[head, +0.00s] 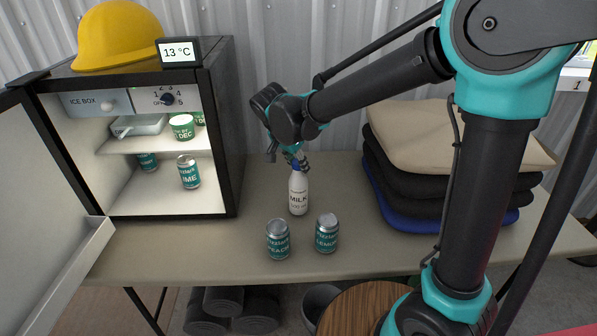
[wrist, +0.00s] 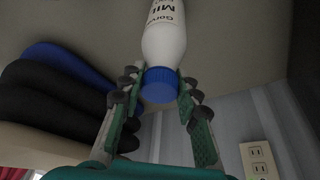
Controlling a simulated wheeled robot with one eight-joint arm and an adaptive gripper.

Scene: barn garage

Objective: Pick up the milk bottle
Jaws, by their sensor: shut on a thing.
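The milk bottle (head: 299,195) is white with dark lettering and a blue cap. It stands upright on the table, behind two cans, in the head view. My gripper (head: 296,164) comes down from above onto its top. In the wrist view my gripper (wrist: 158,90) has a finger on each side of the blue cap (wrist: 160,85), shut on it. The white body (wrist: 164,40) extends beyond the fingertips.
A peach can (head: 278,240) and a lemon can (head: 326,233) stand just in front of the bottle. An open ice box (head: 222,140) with cans and cups is at left. Stacked cushions (head: 450,140) lie at right. The table (head: 200,240) is clear at front left.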

